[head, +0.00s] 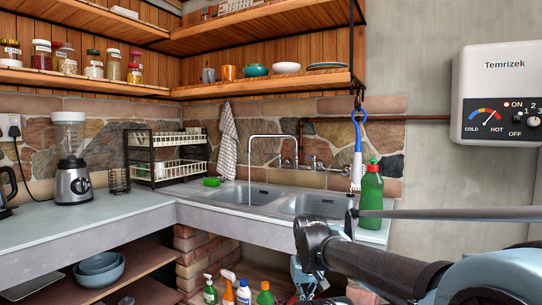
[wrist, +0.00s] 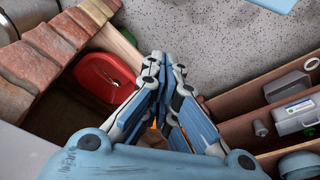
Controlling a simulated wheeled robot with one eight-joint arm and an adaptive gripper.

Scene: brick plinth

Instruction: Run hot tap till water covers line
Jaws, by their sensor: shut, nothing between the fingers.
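The chrome tap (head: 268,137) arches over the double sink in the head view. Small tap handles (head: 314,162) show on the wall pipe to its right; which one is hot cannot be told. The left basin (head: 250,193) and right basin (head: 318,204) are seen at a low angle. My gripper (wrist: 165,62) is shut and empty in the wrist view, low down near brickwork and shelves.
A Temrizek heater (head: 497,95) is on the right wall. A red tub (wrist: 104,77) lies left of my gripper; shelves (wrist: 255,106) lie right.

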